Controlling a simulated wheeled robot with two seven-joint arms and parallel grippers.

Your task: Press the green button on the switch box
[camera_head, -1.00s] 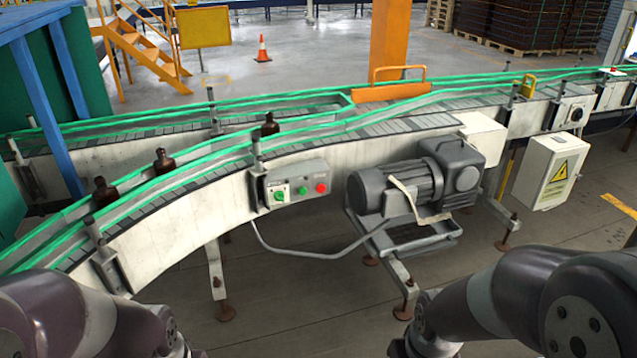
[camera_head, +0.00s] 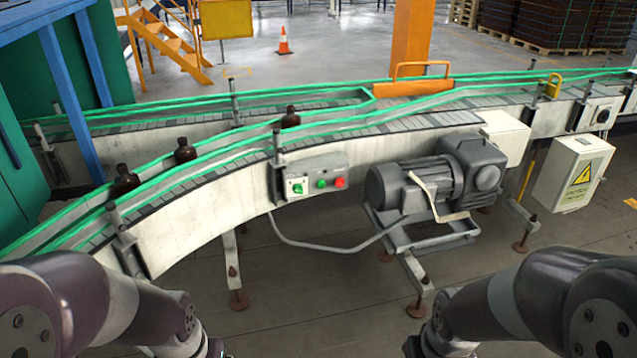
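The switch box (camera_head: 316,176) is a grey box on the side of the curved conveyor, near the middle of the head view. It carries a green rotary-looking knob (camera_head: 297,188) on a white plate at its left, a small green button (camera_head: 321,183) in the middle and a red button (camera_head: 339,182) at its right. My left arm comes in at the lower left and my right arm at the lower right, both well short of the box. Neither gripper's fingers show in the picture.
The conveyor (camera_head: 195,219) with green rails carries brown bottles (camera_head: 186,150). A grey motor (camera_head: 427,185) sits right of the switch box, with a cable below. A white box with a warning sign (camera_head: 572,172) stands farther right. The floor before the conveyor is open.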

